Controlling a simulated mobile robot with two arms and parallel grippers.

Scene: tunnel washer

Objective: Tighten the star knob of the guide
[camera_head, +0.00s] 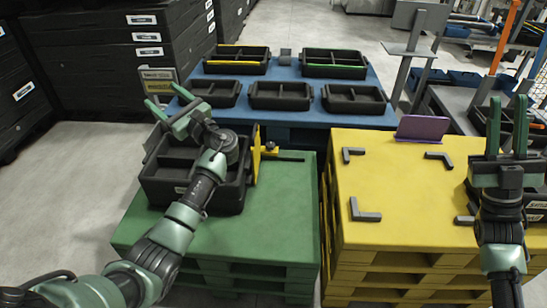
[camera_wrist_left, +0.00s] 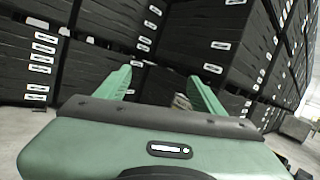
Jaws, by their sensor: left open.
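The guide (camera_head: 256,158) is a yellow upright plate at the right side of a black divided crate (camera_head: 213,196) on the green pallet (camera_head: 270,240). My left gripper (camera_head: 166,101) is open and empty above the crate's far left part, apart from the knob, pointing away. Its open fingers also show in the left wrist view (camera_wrist_left: 160,90), with neither guide nor knob there. My right gripper (camera_head: 507,100) is open and raised at the far right.
A yellow pallet (camera_head: 400,200) with dark corner brackets and a purple plate (camera_head: 422,128) stands to the right. A blue table (camera_head: 300,77) with several black trays is behind. Stacked black crates (camera_head: 110,60) fill the back left.

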